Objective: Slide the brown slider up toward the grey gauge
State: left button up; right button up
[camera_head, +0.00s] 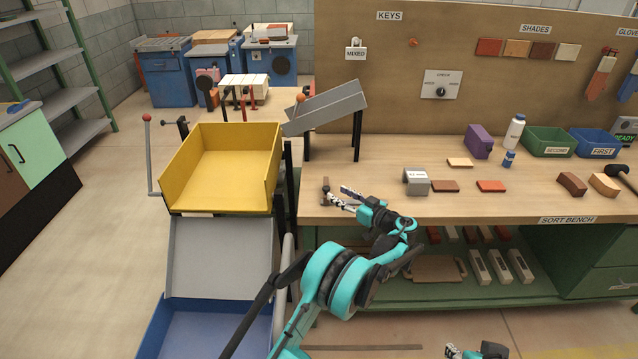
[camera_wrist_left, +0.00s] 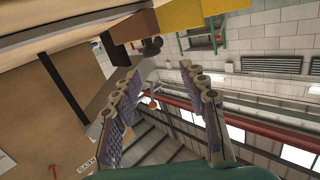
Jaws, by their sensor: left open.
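My left gripper (camera_head: 343,197) is open, just right of the brown piece, and looks empty. In the left wrist view its two fingers (camera_wrist_left: 165,103) are spread apart. Part of my right gripper (camera_head: 453,351) shows at the bottom edge, mostly cut off.
A brown slab (camera_head: 445,186) lies beside the gauge, with a red-orange slab (camera_head: 491,186) further right. A grey sloped chute (camera_head: 325,107) on black legs stands behind my left gripper. A yellow tray (camera_head: 222,185) is left of the bench. Bare bench top lies between gripper and chute.

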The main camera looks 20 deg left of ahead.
aim_at(329, 190)
pick_arm(q)
jog(key=shift+w+d+f+n+y, duration=0.15)
jog(key=shift+w+f+n+y, duration=0.1)
jog(key=shift+f, duration=0.2)
jog(key=shift+w+d+f+n+y, duration=0.1)
jog(key=shift+w+f+n+y, duration=0.15)
jog(key=shift+f, duration=0.15)
jog(key=shift+w+a+f, duration=0.1)
jog(key=shift+a, duration=0.05)
jog(key=b+x, duration=0.2)
jog(key=x, duration=0.4)
jog(key=shift+w+a, duration=0.3)
jog(key=shift+a, duration=0.3)
pick_arm(e)
jog(key=shift+w+a+f, duration=0.1)
jog(key=shift+w+f, duration=0.1)
jog(key=shift+f, duration=0.35)
jog(key=shift+w+a+f, duration=0.1)
jog(key=shift+w+f, duration=0.1)
jog(key=shift+f, duration=0.3)
pick_arm(q)
grip_shut()
